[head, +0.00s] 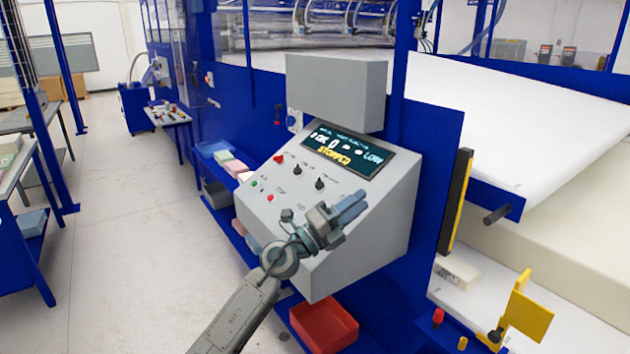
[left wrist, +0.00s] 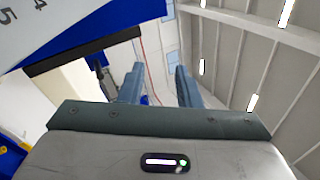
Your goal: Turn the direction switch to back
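The sloped grey control panel (head: 375,205) stands in the middle of the head view. It carries two black rotary knobs, the upper one (head: 297,168) and the lower one (head: 320,184). Their labels are too small to read, so I cannot tell which is the direction switch or where it points. The display (head: 347,150) above them reads "STOPPED" and "LOW". My left gripper (head: 352,203) is in front of the panel's lower right part, apart from the knobs. In the left wrist view its fingers (left wrist: 158,85) stand apart with nothing between them. My right gripper is out of view.
A red knob (head: 279,158), a green button (head: 254,183) and a red button (head: 270,197) are also on the panel. A grey box (head: 335,92) rises behind the display. A red bin (head: 324,325) sits below. The floor at left is clear.

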